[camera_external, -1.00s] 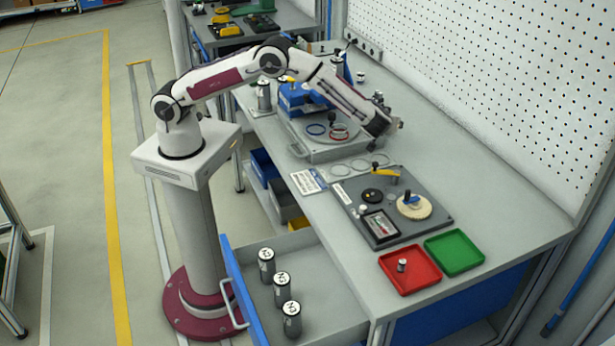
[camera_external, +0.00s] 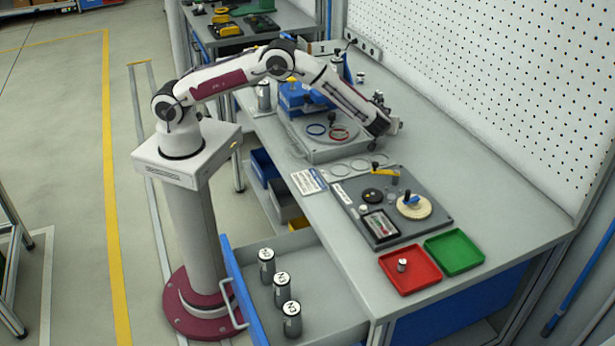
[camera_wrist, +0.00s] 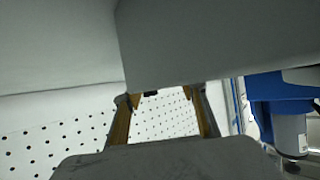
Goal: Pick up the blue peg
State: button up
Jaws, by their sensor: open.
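The blue peg (camera_external: 411,198) shows in the external view. It stands tilted at the cream disc (camera_external: 416,208) on the dark grey board. My gripper (camera_external: 394,126) is in the air above the bench, behind the board and well apart from the peg. In the wrist view its two fingers (camera_wrist: 162,95) are spread with nothing between them. The peg cannot be made out in the wrist view.
The grey board (camera_external: 350,210) also holds a yellow-handled part (camera_external: 384,172) and a small meter. A red tray (camera_external: 405,280) with a small cylinder and a green tray (camera_external: 454,252) lie in front. An open drawer (camera_external: 330,315) holds several cylinders. A pegboard wall (camera_external: 490,90) stands behind.

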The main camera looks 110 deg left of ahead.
grip_shut()
jog(key=shift+r, duration=0.1)
dwell(0.3)
jog(key=shift+r, duration=4.95)
